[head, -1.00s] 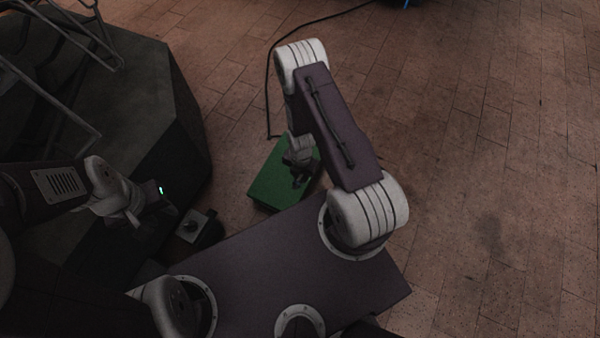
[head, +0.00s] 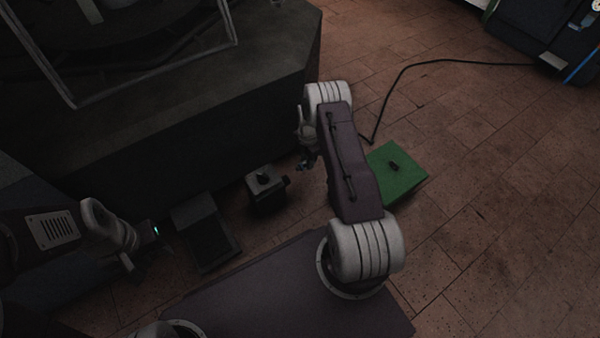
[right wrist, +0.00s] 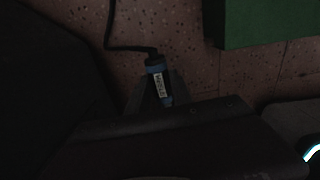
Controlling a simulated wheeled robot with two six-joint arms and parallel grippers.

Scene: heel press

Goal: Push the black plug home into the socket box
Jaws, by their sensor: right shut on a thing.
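My right gripper (head: 307,164) is shut on the plug, just right of the small dark socket box (head: 262,196) and apart from it. In the right wrist view the plug (right wrist: 158,82) is dark with a blue band and a pale label, held between the fingers (right wrist: 160,98); a black cable leaves its back end. The plug's front end is hidden there. The socket box stands on the floor, with a black knob on top and a dark stub on its right side. My left gripper (head: 143,245) is at the left, away from the box; its fingers are too dark to read.
A green block (head: 405,181) with a small black piece on top stands right of my right arm. A dark pedal-like unit (head: 205,235) lies left of the socket box. A large dark machine base (head: 250,110) rises behind. The cable (head: 440,62) crosses the floor, which is open at right.

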